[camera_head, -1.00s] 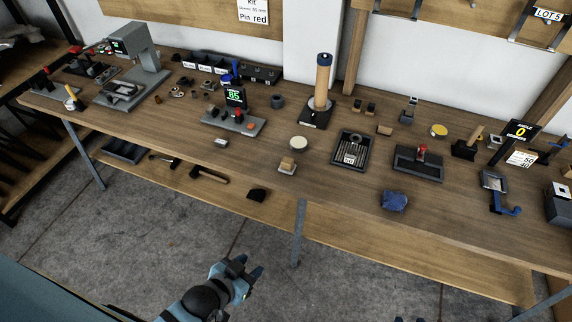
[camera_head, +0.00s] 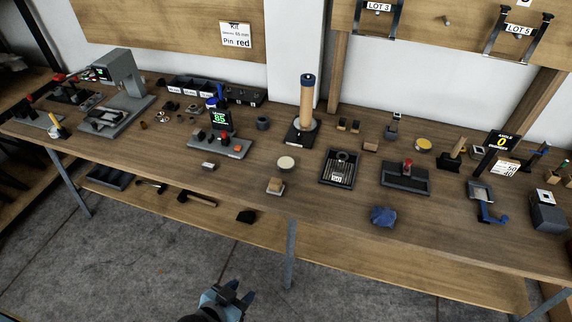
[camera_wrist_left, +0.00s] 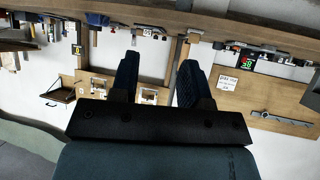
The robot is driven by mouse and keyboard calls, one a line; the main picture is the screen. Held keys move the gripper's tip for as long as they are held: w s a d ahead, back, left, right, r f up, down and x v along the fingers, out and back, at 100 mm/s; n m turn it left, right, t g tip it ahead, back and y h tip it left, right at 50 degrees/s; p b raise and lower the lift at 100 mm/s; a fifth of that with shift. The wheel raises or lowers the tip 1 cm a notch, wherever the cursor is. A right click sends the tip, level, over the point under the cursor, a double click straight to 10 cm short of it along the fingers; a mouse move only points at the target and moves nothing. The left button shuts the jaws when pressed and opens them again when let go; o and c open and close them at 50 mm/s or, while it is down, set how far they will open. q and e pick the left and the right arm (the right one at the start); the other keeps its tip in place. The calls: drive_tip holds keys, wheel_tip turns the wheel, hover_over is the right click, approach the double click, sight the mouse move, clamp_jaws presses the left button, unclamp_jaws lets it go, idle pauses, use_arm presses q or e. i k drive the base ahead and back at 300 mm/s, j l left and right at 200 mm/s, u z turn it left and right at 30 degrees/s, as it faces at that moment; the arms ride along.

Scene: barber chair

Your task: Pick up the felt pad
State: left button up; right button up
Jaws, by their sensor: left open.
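A round cream pad (camera_head: 286,163) lies flat on the workbench (camera_head: 330,205), near its middle. I cannot tell for certain which of these is the felt pad. My left gripper (camera_head: 236,292) is low in front of the bench, over the floor and well away from both. Its fingers are apart and empty; the left wrist view also shows the open fingers (camera_wrist_left: 158,75), with neither pad identifiable there. My right gripper is not in view.
A slotted dark tray (camera_head: 340,168), a wooden post on a stand (camera_head: 306,105) and a device with a green display (camera_head: 221,130) stand around the pads. A lower shelf (camera_head: 330,252) runs beneath the bench.

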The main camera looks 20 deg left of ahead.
sight(275, 187)
drive_tip(key=i+j, duration=0.25)
drive_tip(key=i, duration=0.25)
drive_tip(key=i+j, duration=0.3)
drive_tip(key=i, duration=0.25)
drive_tip(key=k+u, duration=0.05)
